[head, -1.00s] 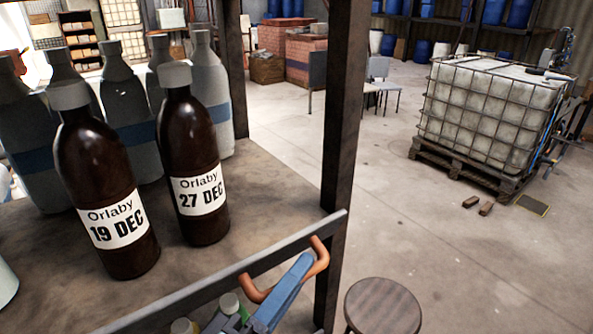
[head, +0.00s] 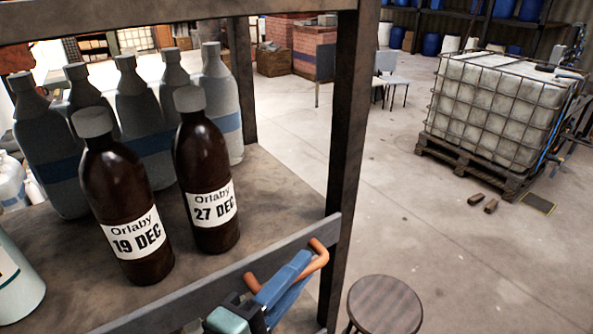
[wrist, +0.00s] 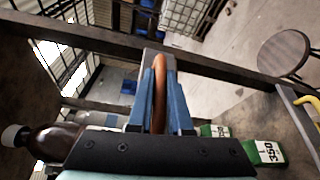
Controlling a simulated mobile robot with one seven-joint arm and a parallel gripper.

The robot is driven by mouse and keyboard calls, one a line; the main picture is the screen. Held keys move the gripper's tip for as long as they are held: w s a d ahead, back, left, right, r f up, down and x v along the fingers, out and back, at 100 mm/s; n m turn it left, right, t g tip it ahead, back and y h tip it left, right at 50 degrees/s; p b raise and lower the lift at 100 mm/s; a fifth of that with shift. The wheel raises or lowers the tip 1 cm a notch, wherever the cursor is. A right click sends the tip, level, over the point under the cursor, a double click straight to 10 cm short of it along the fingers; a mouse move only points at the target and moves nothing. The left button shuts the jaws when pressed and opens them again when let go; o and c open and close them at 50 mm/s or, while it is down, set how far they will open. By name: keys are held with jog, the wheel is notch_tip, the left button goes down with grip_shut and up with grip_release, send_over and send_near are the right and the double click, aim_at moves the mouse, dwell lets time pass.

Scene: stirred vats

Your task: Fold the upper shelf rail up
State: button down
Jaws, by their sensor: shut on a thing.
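The upper shelf rail (head: 225,275) is a flat grey bar along the front edge of the upper shelf, meeting the dark post at its right. An orange-brown looped handle (head: 321,254) is fixed to it. My gripper (head: 300,266), with blue fingers, is shut on this handle and partly covers it. The rail's left end is out of the head view. I cannot tell its exact tilt.
Brown bottles (head: 127,205) (head: 207,175) labelled Orlaby stand on the upper shelf (head: 275,190) behind the rail, with grey bottles (head: 140,105) behind them. The dark post (head: 347,130) stands right of my gripper. A round stool (head: 385,303) stands on the floor beyond. Green-labelled containers (wrist: 265,152) show below.

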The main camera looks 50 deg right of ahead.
jog(key=shift+r, duration=0.1)
jog(key=c, duration=0.8)
grip_release()
jog(key=shift+c, duration=0.2)
jog(key=shift+a, duration=0.1)
jog(key=shift+a+b, duration=0.35)
jog(key=shift+a, duration=0.05)
jog(key=s+a+b, duration=0.2)
jog(key=a+b, duration=0.2)
jog(key=a, duration=0.7)
jog(key=shift+a+r+b, duration=0.35)
jog(key=shift+a+r, duration=0.05)
jog(key=shift+r, duration=0.05)
